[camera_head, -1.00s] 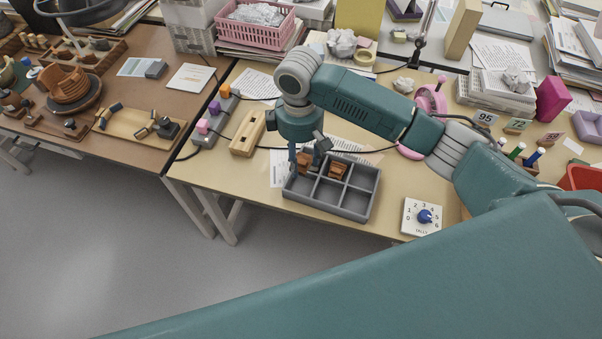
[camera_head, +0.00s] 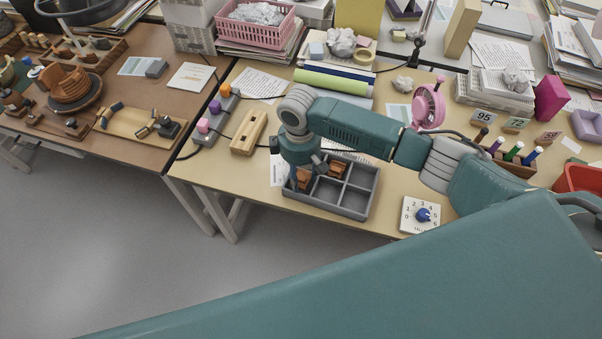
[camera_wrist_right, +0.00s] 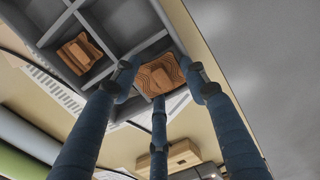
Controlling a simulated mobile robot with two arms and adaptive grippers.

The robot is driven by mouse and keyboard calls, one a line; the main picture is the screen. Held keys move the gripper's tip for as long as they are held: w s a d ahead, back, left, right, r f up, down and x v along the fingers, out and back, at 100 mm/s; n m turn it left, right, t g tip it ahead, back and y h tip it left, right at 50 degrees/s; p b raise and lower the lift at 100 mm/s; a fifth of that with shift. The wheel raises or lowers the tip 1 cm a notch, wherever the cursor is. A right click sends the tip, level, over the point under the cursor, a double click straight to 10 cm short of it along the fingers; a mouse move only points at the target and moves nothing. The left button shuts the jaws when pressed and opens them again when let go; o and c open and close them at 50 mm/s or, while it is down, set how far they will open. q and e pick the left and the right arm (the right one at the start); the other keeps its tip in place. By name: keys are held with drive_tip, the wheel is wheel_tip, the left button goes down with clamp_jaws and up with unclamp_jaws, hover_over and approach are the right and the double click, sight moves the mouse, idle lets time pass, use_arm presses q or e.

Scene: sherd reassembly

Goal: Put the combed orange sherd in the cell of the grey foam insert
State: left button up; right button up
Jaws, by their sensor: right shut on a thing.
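The combed orange sherd (camera_head: 303,178) is at the left end of the grey foam insert (camera_head: 350,214), a tray divided into cells. The right wrist view shows its wavy-lined face and raised block (camera_wrist_right: 161,77) between my fingers. My right gripper (camera_head: 296,183) points down and is shut on this sherd. The sherd appears at an end cell (camera_wrist_right: 140,45); I cannot tell whether it touches the floor. A second orange-brown sherd (camera_head: 335,169) sits in a neighbouring cell and also shows in the right wrist view (camera_wrist_right: 80,53). My left gripper is not in view.
A dial box (camera_head: 421,215) stands right of the insert. A wooden block (camera_head: 248,133) and a grey strip with coloured knobs (camera_head: 213,122) lie to the left. A pink fan (camera_head: 429,107) stands behind. The right-hand cells of the insert are empty.

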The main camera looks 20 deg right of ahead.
sight(300, 176)
drive_tip(key=shift+s+f, duration=0.3)
drive_tip(key=shift+f, duration=0.25)
drive_tip(key=o, duration=1.2)
drive_tip(key=shift+s+f, duration=0.1)
drive_tip(key=shift+c, duration=0.2)
drive_tip(key=shift+f, duration=0.15)
wheel_tip(300, 176, up, 14)
drive_tip(key=b, duration=0.1)
drive_tip(key=shift+w, duration=0.45)
drive_tip(key=shift+a+f, duration=0.1)
drive_tip(key=shift+f, duration=0.05)
